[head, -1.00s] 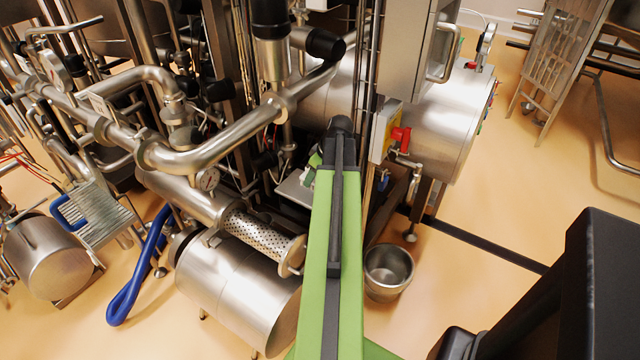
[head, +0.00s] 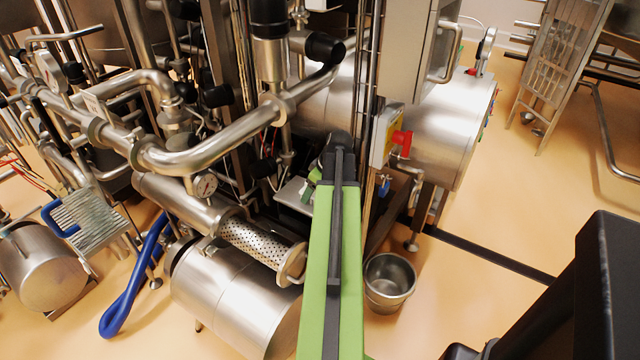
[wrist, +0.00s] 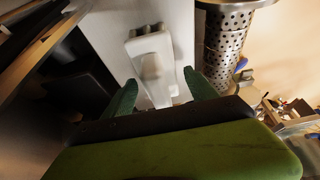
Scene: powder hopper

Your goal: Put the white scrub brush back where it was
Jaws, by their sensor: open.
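The white scrub brush (wrist: 150,48) lies on a pale flat plate (wrist: 106,28) in the wrist view, just past and between my fingers. My gripper (wrist: 158,84) is open, with one green finger on each side of the brush's near end. I cannot tell whether the fingers touch it. In the head view the brush is hidden by my arm. Only a bit of my gripper (head: 314,174) shows beside the arm's end, near the pale plate (head: 292,194).
A perforated metal cylinder (head: 258,241) lies close to the plate; it also shows in the wrist view (wrist: 224,45). Pipes (head: 215,150) crowd the left. A steel bucket (head: 390,282) stands right of my arm. Open floor (head: 520,215) is at the right.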

